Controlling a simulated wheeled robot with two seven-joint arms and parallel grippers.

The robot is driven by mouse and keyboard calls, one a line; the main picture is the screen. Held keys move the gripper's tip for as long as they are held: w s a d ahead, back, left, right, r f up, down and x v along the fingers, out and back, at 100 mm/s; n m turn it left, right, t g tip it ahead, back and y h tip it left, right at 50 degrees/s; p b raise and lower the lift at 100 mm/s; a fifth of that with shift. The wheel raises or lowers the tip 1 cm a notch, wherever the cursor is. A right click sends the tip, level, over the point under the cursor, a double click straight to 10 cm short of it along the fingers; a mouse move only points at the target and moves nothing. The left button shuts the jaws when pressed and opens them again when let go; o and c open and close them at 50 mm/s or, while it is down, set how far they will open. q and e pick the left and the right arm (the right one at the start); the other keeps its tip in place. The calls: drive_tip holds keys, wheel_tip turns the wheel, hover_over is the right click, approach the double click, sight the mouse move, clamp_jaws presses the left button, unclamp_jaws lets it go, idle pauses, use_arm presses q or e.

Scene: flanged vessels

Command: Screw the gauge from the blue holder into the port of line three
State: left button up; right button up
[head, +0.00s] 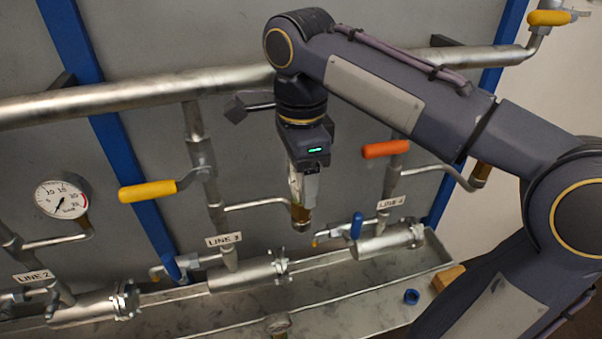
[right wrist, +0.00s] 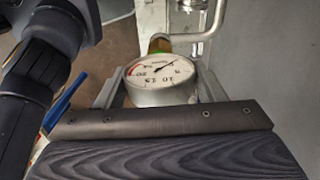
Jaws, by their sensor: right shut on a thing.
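My right gripper (head: 302,188) points down at the end of the side pipe of line three and is shut on the gauge. In the right wrist view the gauge (right wrist: 160,82) shows its white dial, with red marks and a dark needle, between the two fingers. In the head view the fingers mostly hide it. The brass port (head: 300,213) of line three is right below the fingertips. Brass also shows behind the gauge in the right wrist view (right wrist: 160,44). I cannot tell how far the thread is engaged. The blue holder (head: 411,297) stands empty in the tray. My left gripper is out of view.
Line three's yellow lever (head: 148,191) sticks out left of the gripper, and an orange lever (head: 385,149) is to its right. A blue-handled valve (head: 356,226) stands lower right. A wooden block (head: 447,277) lies near the holder. Line two carries its own gauge (head: 62,199).

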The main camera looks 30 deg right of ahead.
drive_tip(key=m, duration=0.6)
drive_tip(key=shift+m, duration=0.3)
drive_tip(key=o, duration=1.3)
drive_tip(key=shift+c, duration=0.2)
wheel_tip(320, 180, up, 8)
drive_tip(key=shift+f+p, duration=0.1)
drive_tip(key=shift+p, duration=0.4)
